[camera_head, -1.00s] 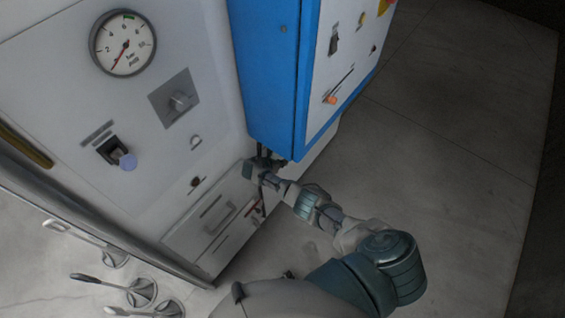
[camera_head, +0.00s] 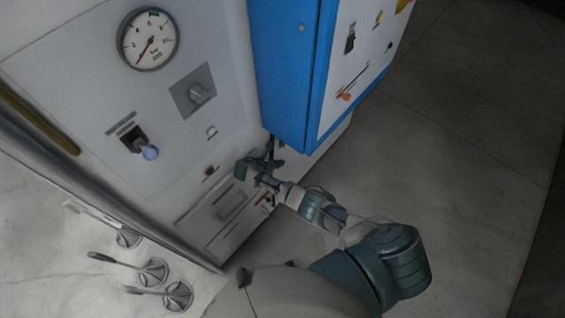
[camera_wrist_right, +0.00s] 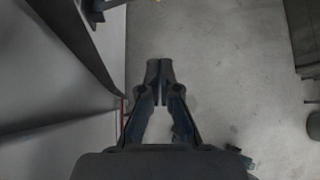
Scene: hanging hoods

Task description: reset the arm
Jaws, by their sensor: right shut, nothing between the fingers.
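My right arm (camera_head: 330,212) comes up from the bottom of the head view and is bent, reaching toward the front of the white cabinet. My right gripper (camera_head: 272,150) is by the lower edge of the blue box, close to the cabinet front; whether it touches is unclear. In the right wrist view the gripper (camera_wrist_right: 160,72) has its fingertips together with nothing between them, above the grey floor. My left gripper is not in view.
The blue box (camera_head: 283,75) hangs just above my gripper. Several levers (camera_head: 152,270) stand lower left. The grey floor (camera_head: 450,180) on the right is clear.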

